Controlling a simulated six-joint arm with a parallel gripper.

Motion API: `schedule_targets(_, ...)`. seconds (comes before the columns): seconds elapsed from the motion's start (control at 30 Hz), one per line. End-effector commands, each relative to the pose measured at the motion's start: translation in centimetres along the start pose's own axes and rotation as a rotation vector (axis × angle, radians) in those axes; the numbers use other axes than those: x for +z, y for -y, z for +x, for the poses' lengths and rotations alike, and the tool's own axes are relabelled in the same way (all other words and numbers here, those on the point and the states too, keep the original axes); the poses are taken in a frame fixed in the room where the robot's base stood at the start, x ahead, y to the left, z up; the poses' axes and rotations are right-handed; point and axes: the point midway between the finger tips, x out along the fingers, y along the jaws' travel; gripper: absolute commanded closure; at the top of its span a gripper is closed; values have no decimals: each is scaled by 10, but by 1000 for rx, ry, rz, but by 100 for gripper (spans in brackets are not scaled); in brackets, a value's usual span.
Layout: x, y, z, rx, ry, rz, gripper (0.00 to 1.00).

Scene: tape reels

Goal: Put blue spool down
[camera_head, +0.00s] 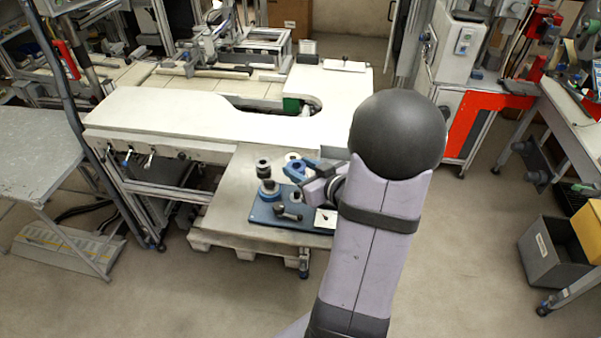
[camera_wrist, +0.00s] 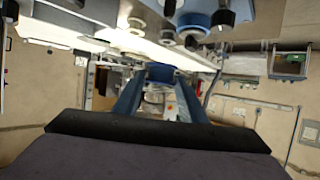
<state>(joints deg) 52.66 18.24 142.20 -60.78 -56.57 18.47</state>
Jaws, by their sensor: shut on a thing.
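My gripper (camera_head: 298,172) has blue fingers and shows at the blue work plate (camera_head: 262,216) in the head view, partly behind my own arm. In the wrist view my gripper (camera_wrist: 160,92) is shut on the blue spool (camera_wrist: 160,72), which sits between the fingertips. Only part of the spool shows, and I cannot tell whether it touches anything below. Another blue round piece (camera_head: 268,190) stands on the plate left of the gripper, with dark and pale parts above it.
The plate lies on a low grey table (camera_head: 228,200). A dark-topped post (camera_head: 262,168) stands left of the gripper, and a small dark fitting (camera_head: 288,213) lies in front. A white card (camera_head: 325,218) is at the plate's right. The table's left side is bare.

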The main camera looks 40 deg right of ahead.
Motion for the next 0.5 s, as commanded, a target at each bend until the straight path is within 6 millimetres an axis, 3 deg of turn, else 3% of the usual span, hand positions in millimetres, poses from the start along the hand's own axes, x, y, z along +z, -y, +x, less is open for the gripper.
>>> schedule_targets(0.27, 0, -7, -3, 3, -1, -1, 83)
schedule_targets(0.5, 10, -45, -25, 7, -2, -2, 83)
